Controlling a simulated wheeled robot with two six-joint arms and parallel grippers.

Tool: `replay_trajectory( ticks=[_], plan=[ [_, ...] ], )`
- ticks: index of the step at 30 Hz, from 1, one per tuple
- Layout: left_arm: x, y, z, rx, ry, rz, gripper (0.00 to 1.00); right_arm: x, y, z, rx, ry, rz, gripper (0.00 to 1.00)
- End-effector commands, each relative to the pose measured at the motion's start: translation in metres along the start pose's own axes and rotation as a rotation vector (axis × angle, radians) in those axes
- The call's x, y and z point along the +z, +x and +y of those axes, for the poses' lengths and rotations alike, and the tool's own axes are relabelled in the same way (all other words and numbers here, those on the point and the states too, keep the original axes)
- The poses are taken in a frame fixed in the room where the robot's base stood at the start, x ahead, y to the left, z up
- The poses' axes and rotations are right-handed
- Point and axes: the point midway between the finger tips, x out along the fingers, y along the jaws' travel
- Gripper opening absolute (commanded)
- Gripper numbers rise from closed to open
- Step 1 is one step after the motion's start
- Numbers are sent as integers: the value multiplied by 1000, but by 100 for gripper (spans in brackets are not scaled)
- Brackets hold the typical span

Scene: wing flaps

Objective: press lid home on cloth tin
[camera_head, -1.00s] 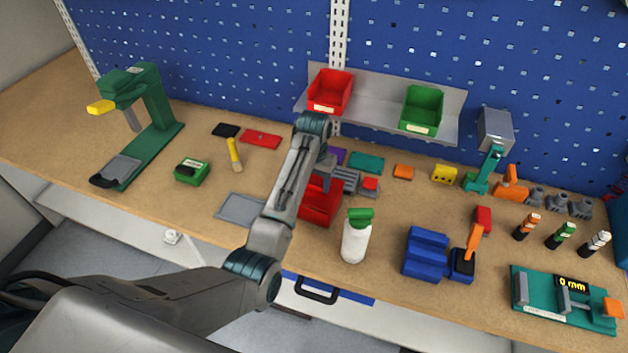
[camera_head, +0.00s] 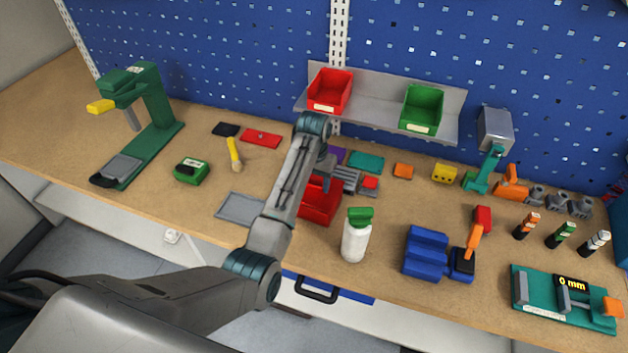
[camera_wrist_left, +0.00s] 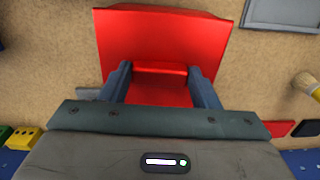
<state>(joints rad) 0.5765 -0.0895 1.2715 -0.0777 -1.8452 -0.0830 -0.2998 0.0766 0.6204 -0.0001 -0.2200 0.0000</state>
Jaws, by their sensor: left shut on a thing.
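The red tin (camera_head: 322,207) stands near the middle of the bench, partly hidden behind my left forearm. In the left wrist view a broad red surface (camera_wrist_left: 165,35) fills the upper middle, with a narrower red ridge (camera_wrist_left: 160,68) below it. My left gripper (camera_wrist_left: 162,88) is over the tin. Its two fingers stand on either side of red material, shut on what looks like the red lid. I cannot tell where the lid ends and the tin begins, or whether the lid sits flush. My right gripper is not in view.
A grey tray (camera_head: 240,207) lies left of the tin, with a yellow-handled brush (camera_head: 234,153) beyond it. A white bottle with a green top (camera_head: 355,242) stands close at the front right. Bench left of the tray is mostly clear.

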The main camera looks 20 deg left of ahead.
Motion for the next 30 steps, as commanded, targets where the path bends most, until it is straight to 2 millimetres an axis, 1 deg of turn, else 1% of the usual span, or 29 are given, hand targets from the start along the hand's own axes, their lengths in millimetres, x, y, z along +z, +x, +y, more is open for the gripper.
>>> replay_trajectory(
  ticks=[10,11,12,14,20,23,24,30],
  plan=[
    [0,0,0,0,0,0,32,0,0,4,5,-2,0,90],
    [0,0,0,0,0,0,62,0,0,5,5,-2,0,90],
    [0,0,0,0,0,0,69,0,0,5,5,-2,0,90],
    [0,0,0,0,0,0,81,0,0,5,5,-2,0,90],
    [0,0,0,0,0,0,81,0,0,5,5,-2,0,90],
    [0,0,0,0,0,0,99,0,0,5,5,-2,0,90],
    [0,0,0,0,0,0,100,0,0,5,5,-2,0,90],
    [0,0,0,0,0,0,100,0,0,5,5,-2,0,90]
  ],
)
